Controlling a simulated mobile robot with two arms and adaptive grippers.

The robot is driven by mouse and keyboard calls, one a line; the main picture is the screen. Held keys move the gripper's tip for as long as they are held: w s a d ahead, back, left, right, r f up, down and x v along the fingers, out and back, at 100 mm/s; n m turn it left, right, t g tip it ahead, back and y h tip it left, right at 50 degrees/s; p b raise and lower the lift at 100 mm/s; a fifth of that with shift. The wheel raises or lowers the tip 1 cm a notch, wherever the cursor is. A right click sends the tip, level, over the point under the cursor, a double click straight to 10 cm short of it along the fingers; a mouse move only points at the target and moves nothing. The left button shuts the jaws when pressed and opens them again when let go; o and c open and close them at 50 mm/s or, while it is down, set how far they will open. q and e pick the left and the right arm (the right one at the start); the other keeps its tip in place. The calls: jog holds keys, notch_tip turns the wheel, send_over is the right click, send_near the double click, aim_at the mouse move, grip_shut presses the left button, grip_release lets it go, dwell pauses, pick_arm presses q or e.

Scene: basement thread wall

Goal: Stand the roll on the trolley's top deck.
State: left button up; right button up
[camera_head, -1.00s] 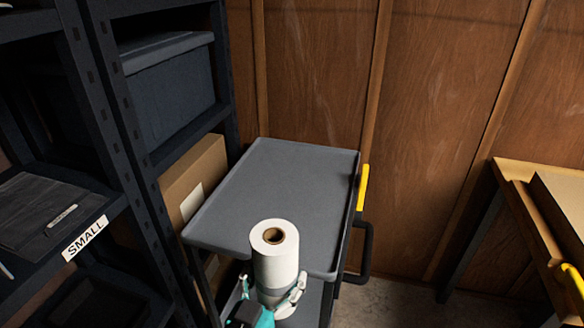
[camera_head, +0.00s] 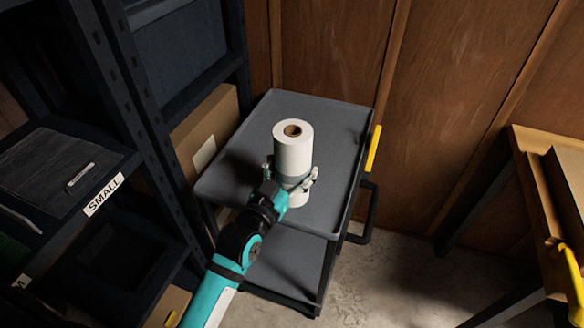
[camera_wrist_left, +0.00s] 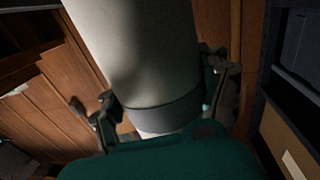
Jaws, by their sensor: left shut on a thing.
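The white roll (camera_head: 293,152) is upright, with a brown core at its top and a grey band round its lower part. My left gripper (camera_head: 293,184) is shut on the roll near that band. In the left wrist view the roll (camera_wrist_left: 145,50) stands between the two fingers (camera_wrist_left: 165,105). The trolley's grey top deck (camera_head: 335,130) lies behind and around the roll in the picture. The roll is over the deck's front part; whether its base touches the deck cannot be told. My right gripper is not in view.
A dark shelf rack with a SMALL label (camera_head: 103,194) stands at left, beside a cardboard box (camera_head: 205,135). The trolley has a raised rim, a lower shelf (camera_head: 290,268) and a black handle (camera_head: 366,215). A wooden bench (camera_head: 540,150) is at right. The deck looks otherwise bare.

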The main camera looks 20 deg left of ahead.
pick_arm(q)
jog(key=w, duration=0.1)
jog(key=w+a, duration=0.1)
jog(key=w, duration=0.1)
jog(key=shift+a+f, duration=0.15)
jog(key=shift+f, duration=1.65)
jog(key=shift+s+f+b, duration=0.1)
jog(key=shift+f+b, duration=0.1)
jog(key=shift+b, duration=0.1)
jog(key=o, duration=1.5)
jog(key=shift+r, duration=0.1)
